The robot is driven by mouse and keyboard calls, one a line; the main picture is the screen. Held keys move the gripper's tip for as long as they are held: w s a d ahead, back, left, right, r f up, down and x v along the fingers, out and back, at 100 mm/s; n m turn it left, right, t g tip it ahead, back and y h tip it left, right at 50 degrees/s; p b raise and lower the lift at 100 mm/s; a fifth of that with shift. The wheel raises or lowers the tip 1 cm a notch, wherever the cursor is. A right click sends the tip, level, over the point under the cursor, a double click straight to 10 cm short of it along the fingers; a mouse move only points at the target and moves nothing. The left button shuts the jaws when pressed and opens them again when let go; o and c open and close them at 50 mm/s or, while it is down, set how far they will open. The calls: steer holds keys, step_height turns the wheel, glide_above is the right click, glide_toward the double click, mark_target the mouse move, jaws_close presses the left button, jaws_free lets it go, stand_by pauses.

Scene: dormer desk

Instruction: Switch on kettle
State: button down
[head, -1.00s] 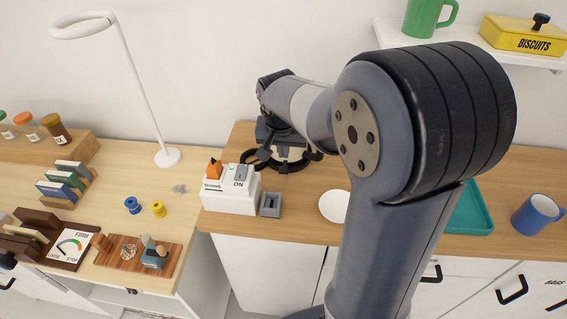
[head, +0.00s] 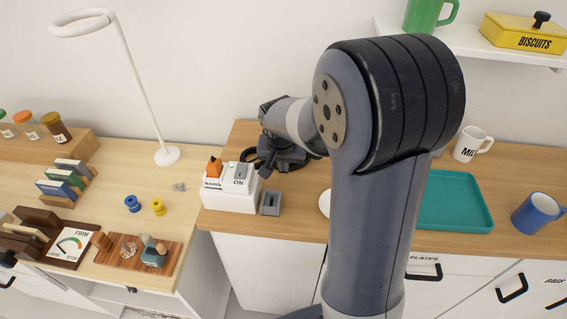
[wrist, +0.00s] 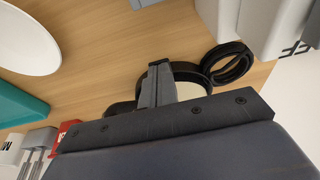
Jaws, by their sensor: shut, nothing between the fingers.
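A white switch box (head: 229,200) stands at the left end of the right-hand counter. It has an orange switch (head: 214,168) and a grey rocker (head: 240,171) beside the word ON. My gripper (head: 265,167) is shut and empty, just right of the box; I cannot tell if it touches anything. In the wrist view the shut fingers (wrist: 158,82) point at a pale round thing with a black rim (wrist: 188,89), mostly hidden behind them. It may be the kettle, but I cannot tell. The box's corner (wrist: 240,25) shows at top right there.
A black ring (wrist: 230,66) lies between the box and the fingers. A grey socket-like block (head: 270,203) sits right of the box. A teal tray (head: 455,203), white mug (head: 470,146) and blue mug (head: 537,214) are farther right. A white lamp (head: 166,155) stands left.

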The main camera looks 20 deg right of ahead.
steer(key=shift+f+b, duration=0.45)
steer(key=shift+f, duration=0.15)
steer(key=shift+r, duration=0.25)
steer(key=shift+r+p, duration=0.7)
steer(key=shift+r, duration=0.1)
steer(key=shift+s+r+p, duration=0.1)
steer(key=shift+r+p, duration=0.3)
steer(key=shift+r, duration=0.1)
steer(key=s+a+p+v, duration=0.1)
steer(key=s+v, duration=0.1)
steer(key=v, duration=1)
